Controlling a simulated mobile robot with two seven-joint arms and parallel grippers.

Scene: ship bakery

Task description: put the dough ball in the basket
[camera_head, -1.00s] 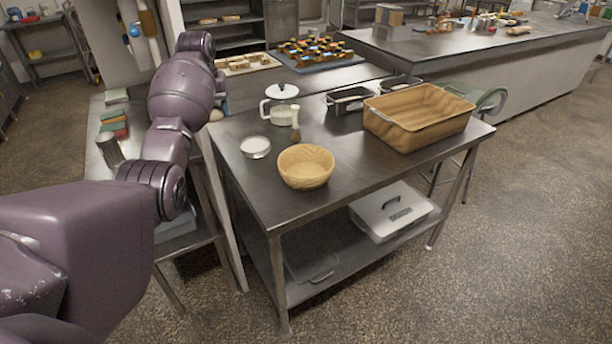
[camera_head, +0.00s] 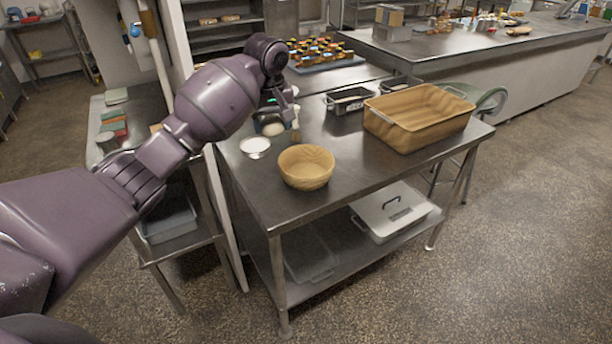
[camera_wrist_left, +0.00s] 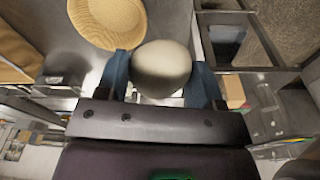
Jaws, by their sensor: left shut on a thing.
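The pale round dough ball (camera_wrist_left: 162,66) is between the two blue fingers of my left gripper (camera_wrist_left: 160,77) in the left wrist view. In the head view my left gripper (camera_head: 276,117) is over the back left of the steel table (camera_head: 350,172), and the dough ball (camera_head: 272,129) shows partly under it. The round wicker basket (camera_head: 306,168) stands upright on the table, in front of and to the right of the gripper, and looks empty. It also shows at the top of the left wrist view (camera_wrist_left: 108,18). My right gripper is out of view.
A small bowl of white stuff (camera_head: 255,147) stands left of the basket. A large wooden-looking tray (camera_head: 418,124) and dark tins (camera_head: 349,101) stand at the right and back. The table's front is clear.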

